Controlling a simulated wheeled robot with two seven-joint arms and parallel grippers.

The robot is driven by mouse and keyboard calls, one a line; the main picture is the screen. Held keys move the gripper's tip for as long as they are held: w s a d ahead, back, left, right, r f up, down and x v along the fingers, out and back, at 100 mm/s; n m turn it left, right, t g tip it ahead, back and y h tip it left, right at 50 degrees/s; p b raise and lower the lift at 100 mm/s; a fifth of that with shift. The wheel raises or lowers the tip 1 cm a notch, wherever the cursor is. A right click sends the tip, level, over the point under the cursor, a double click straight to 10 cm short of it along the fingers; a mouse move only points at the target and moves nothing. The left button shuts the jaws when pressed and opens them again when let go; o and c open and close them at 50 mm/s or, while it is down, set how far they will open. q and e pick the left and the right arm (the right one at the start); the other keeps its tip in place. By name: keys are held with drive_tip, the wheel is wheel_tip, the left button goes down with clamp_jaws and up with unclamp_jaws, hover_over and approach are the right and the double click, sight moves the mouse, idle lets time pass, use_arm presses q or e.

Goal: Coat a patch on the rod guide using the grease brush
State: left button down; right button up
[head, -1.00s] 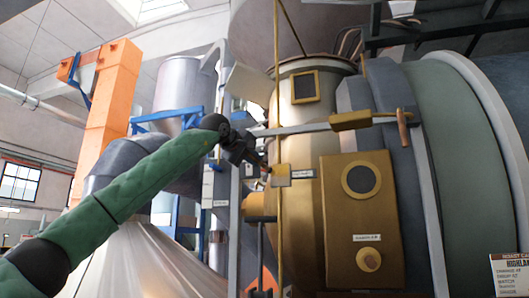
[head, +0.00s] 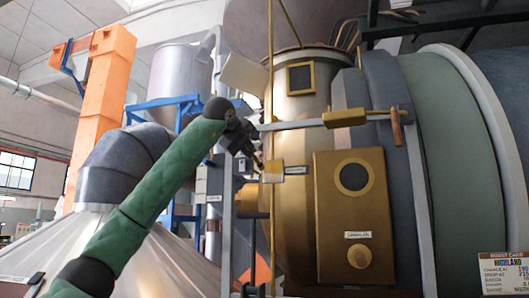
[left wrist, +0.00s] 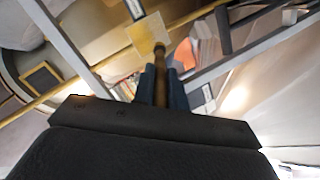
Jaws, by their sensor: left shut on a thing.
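The rod guide (head: 272,173) is a small brass block on a thin upright brass rod (head: 270,90), in front of the big brass cylinder. In the left wrist view the guide (left wrist: 147,34) is a pale yellow plate with the rod running slantwise past it. My left gripper (head: 254,158) is just left of the guide. In the left wrist view its two dark fingers (left wrist: 161,88) are shut on the grease brush (left wrist: 160,82), a brown stick. The brush's far end overlaps the guide's edge; I cannot tell whether it touches. My right gripper is not seen.
A brass box (head: 355,225) with a round dark window is right of the guide. A grey bar with a wooden-handled lever (head: 396,127) crosses above it. A grey upright post (head: 227,235) stands close left of the guide.

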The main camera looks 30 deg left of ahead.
use_arm(q)
drive_tip(key=shift+d+f+n+y, duration=0.15)
drive_tip(key=shift+f+n+y, duration=0.15)
drive_tip(key=shift+f+y, duration=0.1)
drive_tip(key=shift+w+a+f+g+y+p, duration=0.3)
drive_tip(key=shift+w+a+f+g, duration=0.1)
drive_tip(key=shift+w+a, duration=0.35)
drive_tip(key=shift+w, duration=0.8)
drive_tip(key=shift+w+a+p, duration=0.2)
drive_tip(key=shift+w+p, duration=0.1)
drive_tip(key=shift+w, duration=0.3)
drive_tip(key=shift+w+a+p, duration=0.2)
drive_tip(key=shift+w+p, duration=0.05)
drive_tip(key=shift+w, duration=0.3)
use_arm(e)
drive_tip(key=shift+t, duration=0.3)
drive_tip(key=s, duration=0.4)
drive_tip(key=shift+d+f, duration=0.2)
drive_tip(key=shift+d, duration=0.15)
use_arm(q)
drive_tip(key=shift+a, duration=0.1)
